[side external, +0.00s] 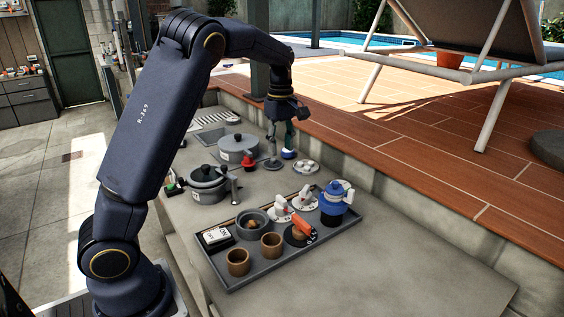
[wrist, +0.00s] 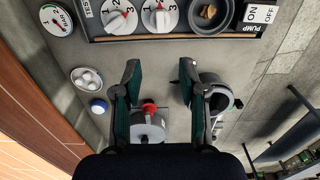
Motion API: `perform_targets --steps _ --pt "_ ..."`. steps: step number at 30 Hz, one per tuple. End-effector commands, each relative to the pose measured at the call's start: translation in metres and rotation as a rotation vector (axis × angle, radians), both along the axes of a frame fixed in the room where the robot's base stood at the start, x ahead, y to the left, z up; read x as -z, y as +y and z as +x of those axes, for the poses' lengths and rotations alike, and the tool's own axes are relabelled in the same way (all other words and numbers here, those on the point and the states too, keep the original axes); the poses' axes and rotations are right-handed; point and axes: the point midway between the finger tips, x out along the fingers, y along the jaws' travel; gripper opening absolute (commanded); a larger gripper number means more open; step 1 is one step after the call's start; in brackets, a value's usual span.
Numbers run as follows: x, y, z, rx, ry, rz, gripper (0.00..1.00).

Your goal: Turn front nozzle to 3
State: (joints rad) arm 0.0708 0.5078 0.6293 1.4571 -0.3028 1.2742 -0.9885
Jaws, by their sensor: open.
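Two white dials with numbers and red-marked white knobs sit side by side on the tray. In the wrist view they are at the top edge, one dial (wrist: 118,16) left of the other dial (wrist: 160,15). The side view shows their knobs as one knob (side external: 282,208) and another knob (side external: 305,198). I cannot tell which is the front nozzle, and the exact settings are unclear. My gripper (wrist: 160,72) is open and empty, with dark green fingers apart. In the side view my gripper (side external: 280,145) hangs behind the tray, away from the dials.
The grey tray (side external: 325,238) also holds a bowl (side external: 252,222), brown cups (side external: 238,261), a blue pot-like part (side external: 333,205) and a pump switch (wrist: 260,14). Grey lidded pots (side external: 208,185) and a white dish (side external: 306,167) stand behind it. The slab right of the tray is clear.

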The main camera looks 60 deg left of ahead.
Motion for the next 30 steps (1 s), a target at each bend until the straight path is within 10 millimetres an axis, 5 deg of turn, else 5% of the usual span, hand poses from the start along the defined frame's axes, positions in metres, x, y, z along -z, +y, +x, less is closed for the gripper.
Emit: perform_targets --steps 21,30 --pt "0.144 -0.001 -0.001 0.002 0.004 -0.001 0.42" --pt "0.166 -0.001 -0.001 0.003 0.001 -0.001 0.42"
